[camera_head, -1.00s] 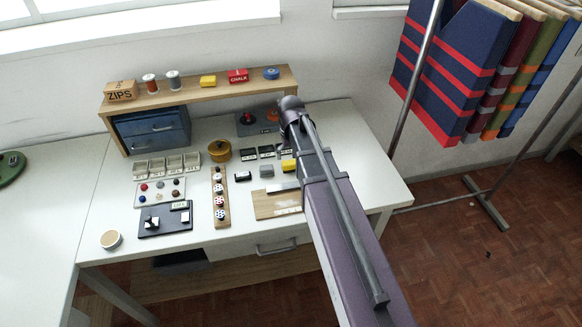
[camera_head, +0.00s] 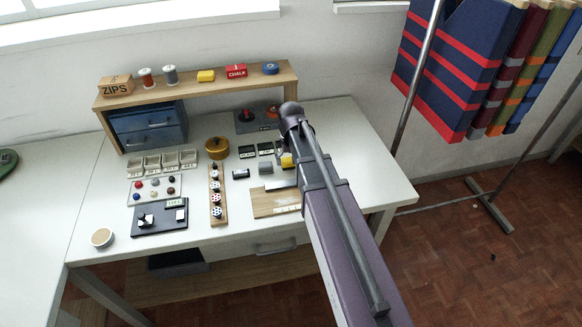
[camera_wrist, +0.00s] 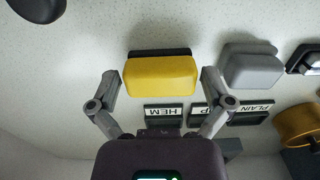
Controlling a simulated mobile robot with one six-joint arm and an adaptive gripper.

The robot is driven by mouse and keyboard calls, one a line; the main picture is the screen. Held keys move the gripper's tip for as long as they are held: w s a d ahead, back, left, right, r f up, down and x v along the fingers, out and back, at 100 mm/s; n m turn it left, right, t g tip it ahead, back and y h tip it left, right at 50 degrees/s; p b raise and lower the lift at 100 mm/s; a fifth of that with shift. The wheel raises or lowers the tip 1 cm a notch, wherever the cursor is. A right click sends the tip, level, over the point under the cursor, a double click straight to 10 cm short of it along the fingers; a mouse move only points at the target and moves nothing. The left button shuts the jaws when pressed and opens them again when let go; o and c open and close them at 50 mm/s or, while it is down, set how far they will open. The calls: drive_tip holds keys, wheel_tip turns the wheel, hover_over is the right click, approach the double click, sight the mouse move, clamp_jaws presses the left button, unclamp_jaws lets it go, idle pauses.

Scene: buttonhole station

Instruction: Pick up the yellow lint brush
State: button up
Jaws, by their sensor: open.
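The yellow lint brush (camera_wrist: 160,77) lies on the white table, a yellow block with a dark strip along its far side. In the head view the lint brush (camera_head: 286,161) shows only partly beside my arm. My gripper (camera_wrist: 161,84) is open in the wrist view, with one finger on each side of the yellow brush. The fingertips look close to its two ends; I cannot tell whether they touch. In the head view my arm hides the gripper.
Small label plates, HEM (camera_wrist: 163,115) and PLAIN (camera_wrist: 250,112), lie near the fingers. A brass pot (camera_head: 217,148) and wooden board (camera_head: 265,204) are nearby.

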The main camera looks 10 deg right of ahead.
drive_tip(key=shift+f, duration=0.2)
idle(0.5)
drive_tip(key=c, duration=1)
drive_tip(key=shift+o, duration=0.2)
drive_tip(key=shift+r, duration=0.2)
wheel_tip(320, 180, up, 10)
drive_tip(key=p, duration=1)
drive_tip(key=shift+f, duration=0.2)
drive_tip(key=o, duration=0.5)
drive_tip(key=shift+c, duration=1.3)
